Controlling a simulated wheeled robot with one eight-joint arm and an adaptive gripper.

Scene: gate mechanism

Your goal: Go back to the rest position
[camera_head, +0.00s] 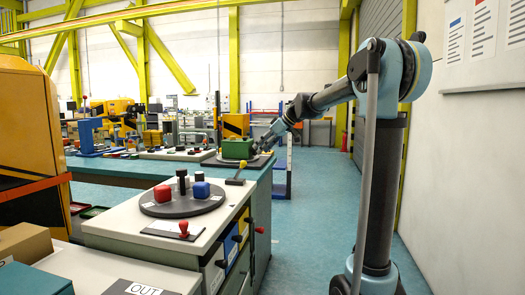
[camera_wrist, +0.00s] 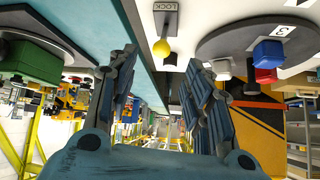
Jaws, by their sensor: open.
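My gripper (camera_head: 270,140) hangs at the end of my outstretched arm, past the near counter and beside the green block in the head view. In the wrist view its two ribbed fingers (camera_wrist: 161,60) are apart, with nothing held between them. The yellow-knobbed lever (camera_head: 240,171) stands at the near counter's far corner. In the upside-down wrist view the yellow knob (camera_wrist: 161,48) shows with its LOCK plate (camera_wrist: 165,7), beyond the fingertips and apart from them.
A dark turntable (camera_head: 158,209) on the near counter carries a red block (camera_head: 163,193), a blue block (camera_head: 201,190) and dark pegs. A red-knobbed lever (camera_head: 183,228) stands in front. A green block (camera_head: 237,149) sits on a farther disc. Blue floor (camera_head: 325,200) lies open on the right.

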